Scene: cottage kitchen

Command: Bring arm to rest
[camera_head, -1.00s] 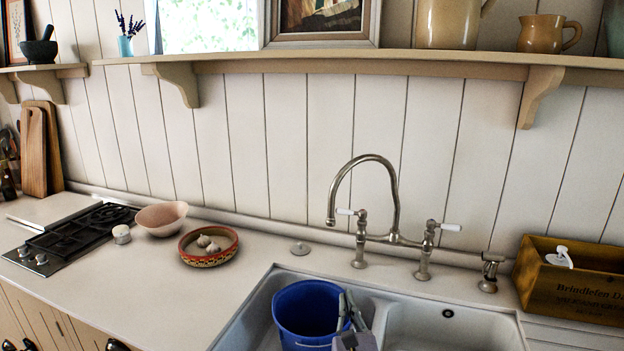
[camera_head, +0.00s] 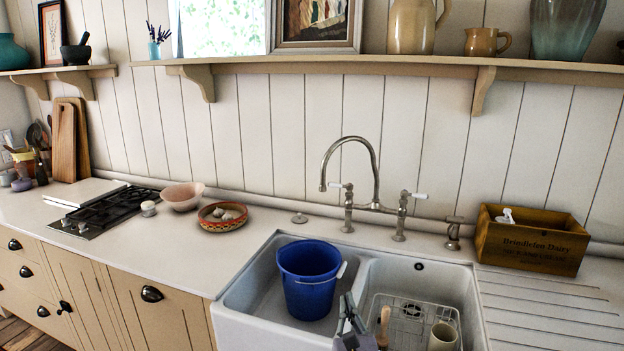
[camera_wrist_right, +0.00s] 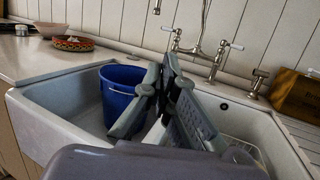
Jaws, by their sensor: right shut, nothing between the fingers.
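My right gripper (camera_head: 346,315) shows at the bottom of the head view, in front of the sink near the divider between its basins. It is shut with nothing in it. In the right wrist view the fingers (camera_wrist_right: 165,82) come together at their tips. The blue bucket (camera_head: 308,282) stands upright in the left basin, behind and to the left of the gripper; it also shows in the right wrist view (camera_wrist_right: 118,92). The gripper looks apart from the bucket. My left gripper is in neither view.
The white sink (camera_head: 262,333) has a tall tap (camera_head: 374,180) behind it. The right basin holds a wire rack (camera_head: 396,306), a beige cup (camera_head: 443,337) and a wooden-handled item (camera_head: 384,322). A wooden box (camera_head: 530,240) stands at right. The counter (camera_head: 150,240) left of the sink is clear in front.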

